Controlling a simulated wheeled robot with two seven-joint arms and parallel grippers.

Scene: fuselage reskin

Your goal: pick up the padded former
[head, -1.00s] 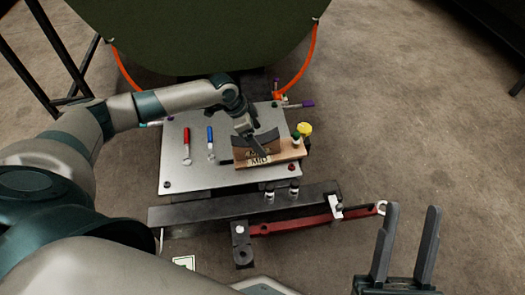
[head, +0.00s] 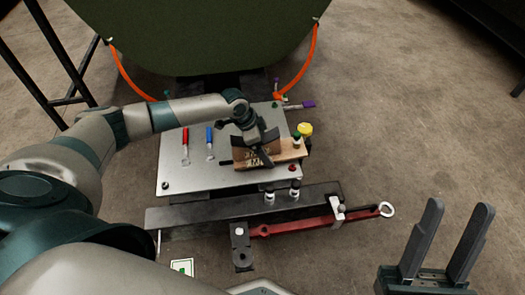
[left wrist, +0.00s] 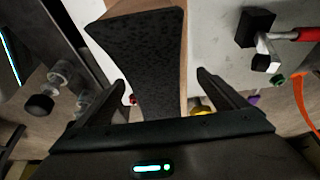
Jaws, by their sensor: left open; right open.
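The padded former (head: 243,160) is a wooden block with lettering on its front and a dark curved pad on top. It lies at the right of the grey metal plate. In the left wrist view its black speckled pad (left wrist: 145,45) runs from the top edge down between my fingers. My left gripper (head: 255,153) is open over the former, which it partly hides. In its wrist view the fingers (left wrist: 160,80) stand either side of the pad, with a gap on each side. My right gripper (head: 459,206) is open and empty at the lower right.
The metal plate (head: 178,160) bears a red-handled tool (head: 186,140) and a blue-handled tool (head: 210,138). A yellow-topped item (head: 305,129) stands beside the former's right end. A dark bar (head: 220,207) and a red bar (head: 310,225) lie in front. A green panel (head: 200,35) rises behind.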

